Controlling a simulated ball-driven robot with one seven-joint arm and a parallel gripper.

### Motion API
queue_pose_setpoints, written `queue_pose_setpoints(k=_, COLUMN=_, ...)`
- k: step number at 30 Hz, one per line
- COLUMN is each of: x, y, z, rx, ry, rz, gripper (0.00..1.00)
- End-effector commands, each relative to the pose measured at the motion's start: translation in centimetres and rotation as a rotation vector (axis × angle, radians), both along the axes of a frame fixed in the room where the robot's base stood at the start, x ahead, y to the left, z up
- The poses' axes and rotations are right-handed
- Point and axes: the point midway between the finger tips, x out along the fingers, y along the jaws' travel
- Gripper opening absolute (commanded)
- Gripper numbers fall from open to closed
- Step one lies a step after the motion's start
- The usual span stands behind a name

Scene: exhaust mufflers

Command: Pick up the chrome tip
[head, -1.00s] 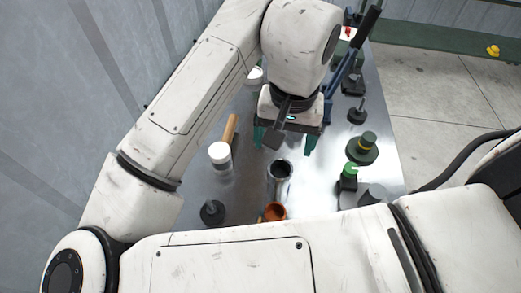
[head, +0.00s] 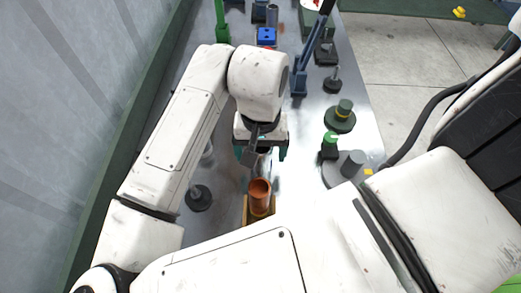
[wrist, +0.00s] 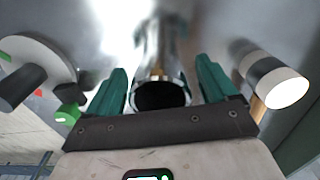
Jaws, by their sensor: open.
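The chrome tip (wrist: 162,72) is a shiny tube with a dark round mouth. In the wrist view it lies between the two teal fingers of my gripper (wrist: 163,88), with a gap visible on each side. My gripper is open and holds nothing. In the head view my gripper (head: 261,155) is over the metal table and hides most of the chrome tip; a small shiny part (head: 263,168) shows below it.
A copper-coloured cup (head: 260,197) stands close in front of my gripper. A dark round-based piece (head: 199,198) is at left. A green-capped bottle (head: 329,146) and a dark disc (head: 340,117) stand right. A white-ended cylinder (wrist: 275,78) is beside the right finger.

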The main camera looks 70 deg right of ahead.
Motion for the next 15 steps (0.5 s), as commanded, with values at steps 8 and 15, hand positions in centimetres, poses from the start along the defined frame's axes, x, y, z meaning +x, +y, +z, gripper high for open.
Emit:
queue_pose_setpoints(k=8, x=0.01, y=-0.02, z=-0.39, rx=-0.001, ry=0.000, rz=-0.001, gripper=0.86)
queue_pose_setpoints(k=15, x=0.01, y=-0.02, z=-0.36, rx=-0.001, ry=-0.001, rz=-0.001, gripper=0.64)
